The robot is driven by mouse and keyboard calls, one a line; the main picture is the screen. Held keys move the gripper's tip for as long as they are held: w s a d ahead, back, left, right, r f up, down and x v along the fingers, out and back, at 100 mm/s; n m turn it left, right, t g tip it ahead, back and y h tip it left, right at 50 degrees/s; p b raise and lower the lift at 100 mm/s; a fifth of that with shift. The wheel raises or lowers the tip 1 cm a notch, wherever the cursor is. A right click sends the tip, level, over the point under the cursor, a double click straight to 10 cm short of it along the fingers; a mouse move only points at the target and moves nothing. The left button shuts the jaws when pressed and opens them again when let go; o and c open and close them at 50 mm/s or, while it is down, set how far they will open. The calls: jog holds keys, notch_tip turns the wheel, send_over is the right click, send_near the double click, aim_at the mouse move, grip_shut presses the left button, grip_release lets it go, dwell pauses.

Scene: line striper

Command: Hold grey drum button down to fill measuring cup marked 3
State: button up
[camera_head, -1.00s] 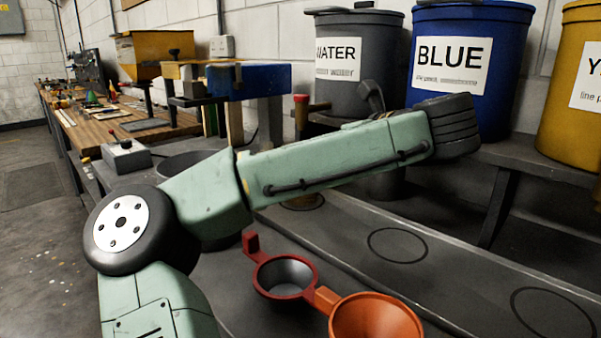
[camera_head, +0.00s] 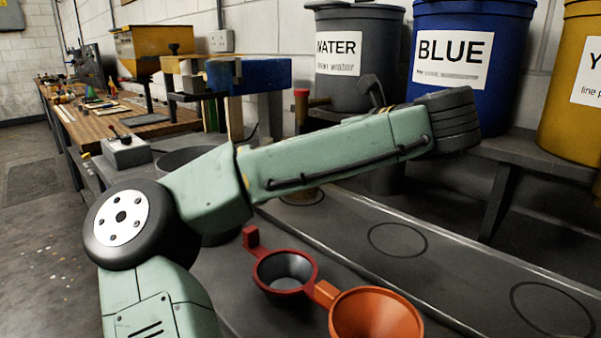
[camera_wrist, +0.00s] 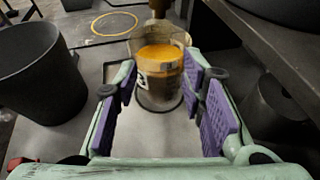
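The grey drum (camera_head: 355,90), labelled WATER, stands on the raised shelf in the head view. A red-capped post (camera_head: 301,110) stands in front of it; I cannot tell whether this is the drum's button. In the wrist view a clear measuring cup (camera_wrist: 158,80) with orange-brown contents stands upright under a brown spout (camera_wrist: 159,8). Its marking is too blurred to read. My gripper (camera_wrist: 160,76) is open, with purple pads to the left and right of the cup. I cannot tell whether they touch it. The head view does not show my fingers; my arm covers the space before the drum.
A blue drum (camera_head: 470,55) and a yellow drum (camera_head: 570,110) stand right of the grey one. A dark bucket (camera_wrist: 40,75) stands left of my gripper.

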grip_shut()
dwell(1.4)
